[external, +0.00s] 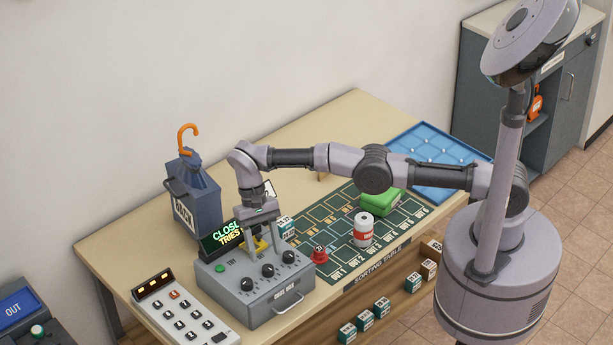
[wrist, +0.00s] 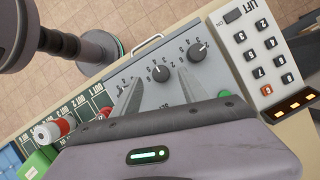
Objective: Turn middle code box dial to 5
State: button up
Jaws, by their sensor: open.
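The grey code box (external: 255,288) stands near the front edge of the table, with a row of three black dials on its top. The middle dial (external: 267,271) also shows in the wrist view (wrist: 161,73), with small white numbers around it; its setting is too small to read surely. The left dial (external: 247,284) also shows in the wrist view (wrist: 196,52). The right dial (external: 288,257) is hidden in the wrist view, probably by a finger. My gripper (external: 258,246) is open and empty, pointing down above the box's back part. In the wrist view its fingertips (wrist: 160,82) appear either side of the middle dial; contact cannot be told.
A lit display (external: 222,238) reading "CLOSED TRIES" stands behind the box. A green button (external: 219,268) is on the box top. A keypad (external: 180,310) lies left; a red bell (external: 320,255) and red-white can (external: 363,229) stand right. A blue-grey padlock-shaped box (external: 195,205) stands behind.

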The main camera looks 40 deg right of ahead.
notch_tip(320, 180, up, 5)
jog(key=p, duration=0.3)
jog(key=shift+r, duration=0.2)
notch_tip(320, 180, up, 7)
jog(key=n+t+h+b, duration=0.1)
jog(key=n+t+b, duration=0.1)
jog(key=t, duration=0.2)
send_over(268, 267)
notch_tip(268, 267, down, 17)
jog(key=b, duration=0.2)
jog(key=shift+b, duration=0.4)
